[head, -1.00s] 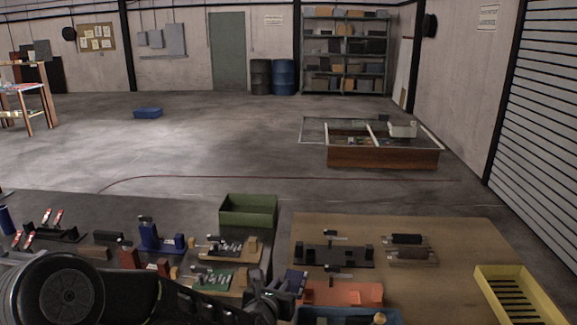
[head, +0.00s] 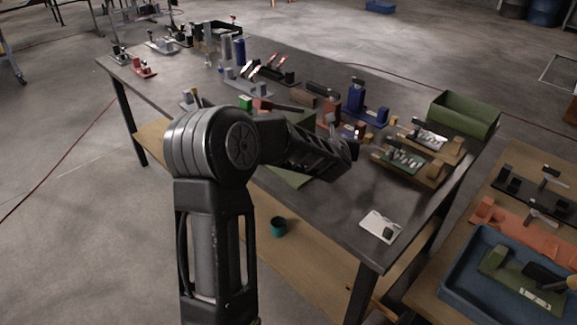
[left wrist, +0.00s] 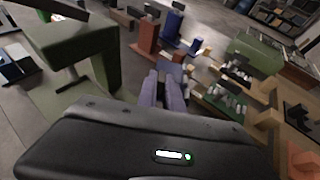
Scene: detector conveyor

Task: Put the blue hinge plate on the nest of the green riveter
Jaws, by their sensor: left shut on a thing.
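My left gripper (head: 349,146) is over the dark table, on the right side of its arm in the head view. In the left wrist view its fingers (left wrist: 163,84) are shut on the blue hinge plate (left wrist: 171,71), a small bluish-purple piece at the fingertips. The green riveter (left wrist: 78,40) stands at the left of the left wrist view as a thick green arch, to the left of the fingers and apart from them. In the head view my arm covers most of it; a green part (head: 245,103) shows above the arm. Its nest is not clear. My right gripper is not in view.
Several fixtures stand along the dark table (head: 345,222), including a blue one (head: 368,115) and wooden ones with metal parts (head: 405,160). A green bin (head: 465,112) is behind them. A white card (head: 381,226) lies near the front corner. A blue tray (head: 465,283) is on the right table.

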